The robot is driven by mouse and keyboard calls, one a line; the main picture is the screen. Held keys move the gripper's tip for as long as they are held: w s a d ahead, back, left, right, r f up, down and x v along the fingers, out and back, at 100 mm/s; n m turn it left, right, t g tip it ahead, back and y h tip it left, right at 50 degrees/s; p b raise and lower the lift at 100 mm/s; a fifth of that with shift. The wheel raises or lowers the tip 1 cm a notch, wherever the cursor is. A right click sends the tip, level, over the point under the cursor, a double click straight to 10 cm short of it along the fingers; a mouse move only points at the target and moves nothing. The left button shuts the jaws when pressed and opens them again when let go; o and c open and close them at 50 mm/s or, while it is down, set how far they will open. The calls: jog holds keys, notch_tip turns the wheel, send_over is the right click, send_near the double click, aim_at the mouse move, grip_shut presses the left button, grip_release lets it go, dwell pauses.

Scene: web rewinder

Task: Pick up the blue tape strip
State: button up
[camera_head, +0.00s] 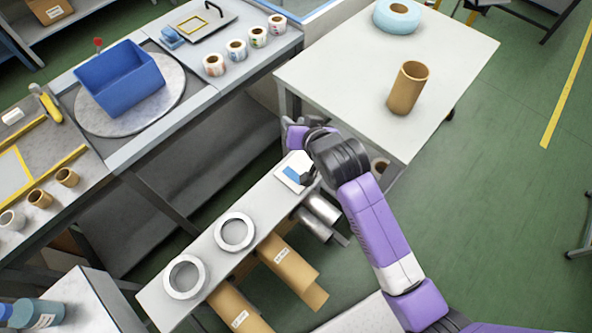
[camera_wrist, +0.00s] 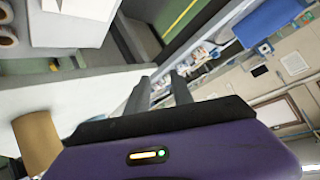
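A small blue tape strip (camera_head: 291,174) lies on a white square pad (camera_head: 283,182) at the far end of the long narrow bench in the head view. My arm partly covers the pad's right side. My gripper (camera_head: 303,119) is above and beyond the strip, close to the white table's near edge. In the wrist view the two grey fingers of my gripper (camera_wrist: 160,88) stand apart with nothing between them. The strip is not seen in the wrist view.
The narrow bench (camera_head: 210,260) bears two white rings (camera_head: 235,217), with brown rolls (camera_head: 290,268) and metal cylinders (camera_head: 322,210) along its side. A white table (camera_head: 360,65) holds a brown tube (camera_head: 408,88) and a light-blue roll (camera_head: 381,17). A blue bin (camera_head: 120,80) stands at left.

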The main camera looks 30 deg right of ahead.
jog(key=s+a+f+m+g+p, duration=0.25)
jog(key=s+f+m+g, duration=0.45)
jog(key=g, duration=0.5)
jog(key=shift+m+y, duration=0.4)
jog(key=shift+m, duration=0.3)
jog(key=shift+s+d+f, duration=0.1)
jog(key=shift+s+f, duration=0.1)
jog(key=shift+f, duration=0.85)
jog(key=shift+s+a+f, duration=0.1)
jog(key=shift+s+f, duration=0.1)
jog(key=shift+f, duration=0.85)
jog(key=shift+s+d+f, duration=0.1)
jog(key=shift+s+f, duration=0.1)
jog(key=shift+f, duration=0.85)
jog(key=shift+c, duration=0.5)
grip_shut()
